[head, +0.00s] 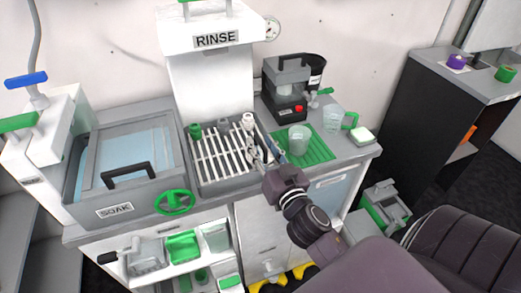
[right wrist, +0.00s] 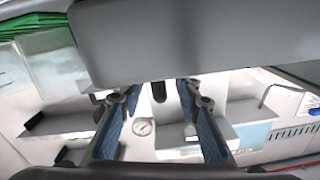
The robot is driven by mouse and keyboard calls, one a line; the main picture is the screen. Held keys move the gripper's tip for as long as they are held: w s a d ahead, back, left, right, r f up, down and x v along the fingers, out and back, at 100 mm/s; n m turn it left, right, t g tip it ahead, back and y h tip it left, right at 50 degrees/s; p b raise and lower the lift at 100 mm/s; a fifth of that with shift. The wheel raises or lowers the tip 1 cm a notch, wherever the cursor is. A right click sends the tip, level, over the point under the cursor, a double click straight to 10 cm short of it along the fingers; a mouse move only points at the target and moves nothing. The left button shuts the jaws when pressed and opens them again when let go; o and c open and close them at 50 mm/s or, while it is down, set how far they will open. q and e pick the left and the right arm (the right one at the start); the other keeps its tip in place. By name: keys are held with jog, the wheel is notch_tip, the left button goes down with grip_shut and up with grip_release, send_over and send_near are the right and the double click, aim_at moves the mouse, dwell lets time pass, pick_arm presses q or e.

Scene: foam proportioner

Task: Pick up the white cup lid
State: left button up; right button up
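My right gripper (head: 263,147) reaches over the right end of the slatted drain rack, beside the green mat. Its two blue-padded fingers stand apart with nothing between them in the right wrist view (right wrist: 157,100). A small white upright piece (head: 248,121) stands at the back right of the rack, just beyond the fingers. I cannot tell whether it is the white cup lid. A white block with a green edge (head: 361,135) lies at the counter's right end. Clear cups (head: 299,139) and (head: 332,119) stand on and behind the green mat (head: 318,152). My left gripper is not in view.
The rinse tower (head: 208,75) rises behind the rack (head: 222,165). A black-and-grey machine (head: 287,88) stands behind the mat. The soak basin (head: 125,165) with its black handle is at left. A dark cabinet (head: 425,115) stands at right.

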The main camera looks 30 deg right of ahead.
jog(key=shift+c, duration=0.3)
grip_shut()
